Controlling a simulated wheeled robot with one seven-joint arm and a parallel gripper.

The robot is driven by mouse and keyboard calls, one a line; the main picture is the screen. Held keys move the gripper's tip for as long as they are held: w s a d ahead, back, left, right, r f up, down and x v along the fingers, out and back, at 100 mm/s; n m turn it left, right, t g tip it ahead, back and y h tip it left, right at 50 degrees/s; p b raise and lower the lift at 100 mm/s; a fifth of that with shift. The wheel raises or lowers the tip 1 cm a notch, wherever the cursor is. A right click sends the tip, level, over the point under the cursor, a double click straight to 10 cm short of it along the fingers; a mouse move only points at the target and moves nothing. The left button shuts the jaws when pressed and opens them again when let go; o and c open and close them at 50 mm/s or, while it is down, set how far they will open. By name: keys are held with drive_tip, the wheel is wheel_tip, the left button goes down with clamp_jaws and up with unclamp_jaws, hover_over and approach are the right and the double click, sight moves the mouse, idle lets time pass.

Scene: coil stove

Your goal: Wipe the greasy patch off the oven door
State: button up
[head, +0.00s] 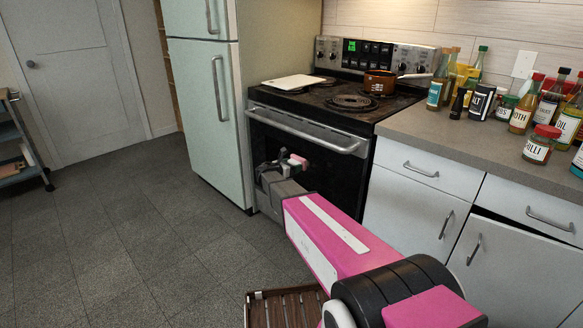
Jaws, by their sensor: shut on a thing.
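The stove's oven door (332,177) is dark, closed, with a metal handle bar (312,133) across its top. My gripper (291,163) is in front of the door's left half, below the handle. It is shut on a small pink and pale thing (299,160), too small here to tell what it is. I cannot tell whether this thing touches the door. I cannot make out a greasy patch on the visible part of the door. My gripper and arm hide the door's lower left part.
A pale green fridge (205,95) stands left of the stove. White cabinets (405,205) stand right, under a counter with several bottles. A white board (293,82) and a brown pot (379,84) are on the cooktop. A slatted brown thing (285,308) lies low in front.

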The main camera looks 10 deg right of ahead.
drive_tip(key=shift+w+d, duration=0.4)
drive_tip(key=shift+d, duration=0.15)
idle(0.4)
drive_tip(key=s+d, duration=0.2)
drive_tip(key=s, duration=0.1)
drive_tip(key=shift+s+d, duration=0.1)
drive_tip(key=shift+d, duration=0.1)
drive_tip(key=shift+w+a, duration=0.55)
drive_tip(key=shift+w, duration=0.4)
drive_tip(key=shift+w+a, duration=0.5)
drive_tip(key=shift+w, duration=0.4)
drive_tip(key=shift+c, duration=0.3)
drive_tip(key=shift+a, duration=0.1)
drive_tip(key=f+v, duration=0.1)
drive_tip(key=v, duration=0.5)
drive_tip(key=shift+s, duration=0.15)
